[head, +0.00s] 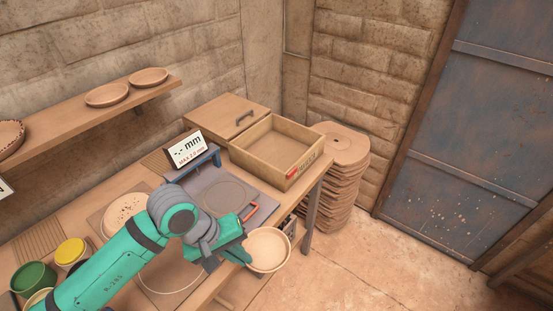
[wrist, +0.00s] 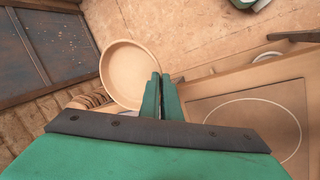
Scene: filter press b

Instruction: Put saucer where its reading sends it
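A pale tan saucer (head: 268,250) is held in the air by its rim, by the front edge of the bench. My gripper (head: 245,257) is shut on that rim. In the wrist view the saucer (wrist: 128,72) lies left of the fingers (wrist: 161,90), which are close together at its edge. A gauge display (head: 187,150) shows "-.- mm" and "MAX 2.0 mm". Before it is a grey plate (head: 208,186) with a drawn circle, partly hidden by my arm. A wooden tray (head: 304,176) with a red-marked label stands at the bench's right end and looks empty.
A lidded wooden box (head: 220,112) stands behind the tray. A round speckled piece (head: 122,212) lies left of my arm, near green and yellow-topped pots (head: 70,250). A wall shelf (head: 95,118) holds several dishes. Stacked boards (head: 343,150) stand right of the bench. The floor ahead is clear.

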